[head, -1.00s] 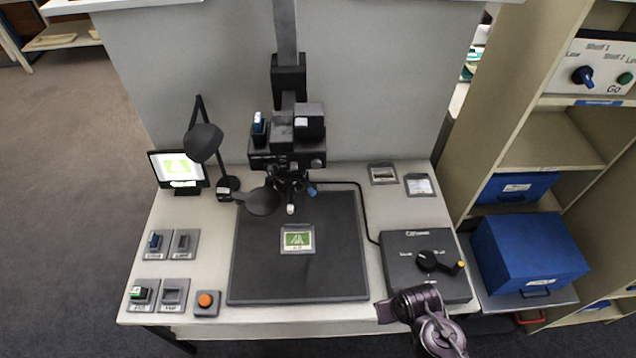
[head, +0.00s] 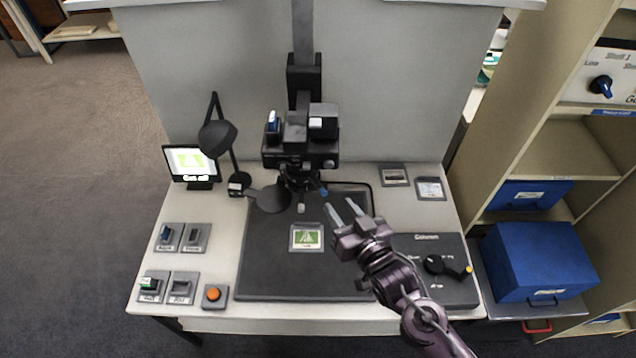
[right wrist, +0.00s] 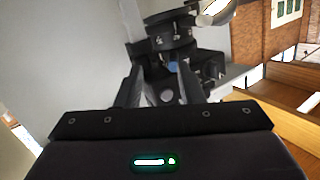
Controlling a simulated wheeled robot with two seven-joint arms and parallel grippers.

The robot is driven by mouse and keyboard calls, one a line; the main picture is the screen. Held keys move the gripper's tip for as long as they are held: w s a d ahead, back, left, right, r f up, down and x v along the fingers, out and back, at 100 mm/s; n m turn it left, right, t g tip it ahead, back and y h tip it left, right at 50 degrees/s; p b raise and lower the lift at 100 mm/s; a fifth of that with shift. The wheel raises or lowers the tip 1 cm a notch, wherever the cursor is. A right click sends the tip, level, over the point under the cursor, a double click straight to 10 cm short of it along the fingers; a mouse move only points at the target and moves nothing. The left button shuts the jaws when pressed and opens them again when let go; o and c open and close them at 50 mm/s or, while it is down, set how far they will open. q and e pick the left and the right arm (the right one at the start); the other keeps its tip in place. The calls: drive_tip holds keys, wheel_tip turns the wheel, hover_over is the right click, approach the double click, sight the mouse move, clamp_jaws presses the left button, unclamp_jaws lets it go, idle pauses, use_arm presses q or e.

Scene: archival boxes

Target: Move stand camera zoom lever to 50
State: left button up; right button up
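The stand camera (head: 297,150) hangs on its column over the dark baseboard (head: 270,275). Under its lens part are small levers: a blue-tipped lever (head: 323,192) pointing right and a pale-tipped lever (head: 301,208) pointing toward me. I cannot read which is the zoom lever, nor its scale. My right gripper (head: 342,207) is open and empty, just right of and below the levers, fingers pointing up toward the lens. In the right wrist view, the camera's ringed lens part (right wrist: 168,38) and a blue tip (right wrist: 173,68) show beyond the open fingers. My left gripper is out of view.
A card (head: 307,237) lies on the baseboard. A black lamp (head: 217,139) and a small screen (head: 190,163) stand left. The column control box (head: 443,250) is under my right arm's side. Switches and an orange button (head: 214,293) are at front left.

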sight(325, 194)
drive_tip(key=shift+a+r+t+y, duration=0.2)
drive_tip(key=shift+a+t+y, duration=0.1)
drive_tip(key=shift+a+y, duration=0.4)
drive_tip(key=shift+w+r+n, duration=0.1)
drive_tip(key=shift+w+n, duration=0.1)
drive_tip(key=shift+n, duration=0.1)
drive_tip(key=p+x, duration=0.2)
drive_tip(key=x, duration=0.5)
drive_tip(key=shift+w+a+r, duration=0.1)
drive_tip(key=shift+a, duration=0.1)
clamp_jaws()
